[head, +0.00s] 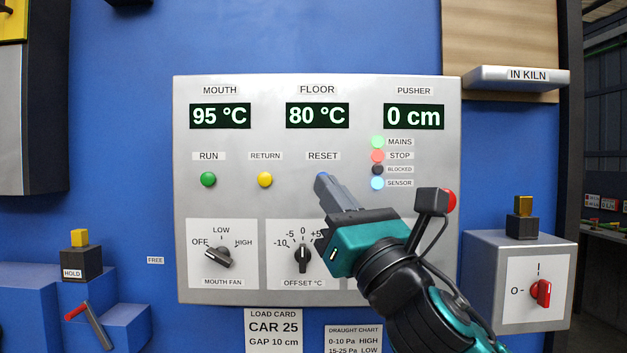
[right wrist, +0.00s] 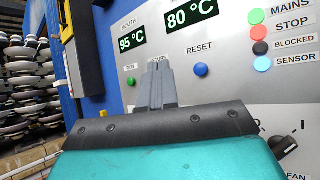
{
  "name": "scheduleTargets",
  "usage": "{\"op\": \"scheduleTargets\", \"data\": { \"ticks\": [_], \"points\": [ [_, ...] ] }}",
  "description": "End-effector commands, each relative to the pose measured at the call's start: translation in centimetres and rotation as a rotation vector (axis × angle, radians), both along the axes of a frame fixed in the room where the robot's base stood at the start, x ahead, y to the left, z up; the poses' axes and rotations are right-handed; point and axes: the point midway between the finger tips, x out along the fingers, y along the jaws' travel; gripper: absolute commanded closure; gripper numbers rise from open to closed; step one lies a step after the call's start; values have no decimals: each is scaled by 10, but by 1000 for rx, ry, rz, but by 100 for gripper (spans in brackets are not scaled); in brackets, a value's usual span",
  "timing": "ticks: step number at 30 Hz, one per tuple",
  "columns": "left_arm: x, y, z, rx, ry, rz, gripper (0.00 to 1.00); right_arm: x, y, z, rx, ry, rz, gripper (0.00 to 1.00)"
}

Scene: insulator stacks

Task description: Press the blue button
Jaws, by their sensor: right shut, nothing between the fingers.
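The blue button sits under the RESET label on the grey control panel (head: 187,120). In the head view my right gripper (head: 322,178) covers most of it, with its fingertips over that spot. In the right wrist view the blue button (right wrist: 201,70) shows whole, to the right of the fingertips (right wrist: 158,64), with panel face visible between them. The right gripper is shut and empty, pointing at the panel. Whether it touches the panel or button cannot be told. My left gripper is not in view.
A green button (head: 208,179) and a yellow button (head: 265,179) are left of the fingertips. Below are the mouth fan knob (head: 218,256) and offset knob (head: 303,256). A switch box with a red knob (head: 541,293) stands at right. A red round thing (head: 450,200) shows beside my wrist.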

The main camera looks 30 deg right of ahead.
Motion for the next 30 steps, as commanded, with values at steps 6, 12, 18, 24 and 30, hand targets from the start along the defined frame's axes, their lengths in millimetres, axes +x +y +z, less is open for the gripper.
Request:
{"op": "scheduleTargets", "data": {
  "ticks": [6, 12, 18, 24, 30],
  "points": [
    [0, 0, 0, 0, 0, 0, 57, -3, 0, 4, -20, -12, -14, 100],
    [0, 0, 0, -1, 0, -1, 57, -3, 0, 4, -18, -11, -13, 100],
    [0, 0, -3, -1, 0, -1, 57, 5, -5, 3, -17, -12, -13, 100],
    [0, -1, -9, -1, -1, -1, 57, 27, -19, 3, -15, -12, -14, 100],
    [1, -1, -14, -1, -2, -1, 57, 51, -34, 3, -14, -11, -13, 100]
  ]
}}
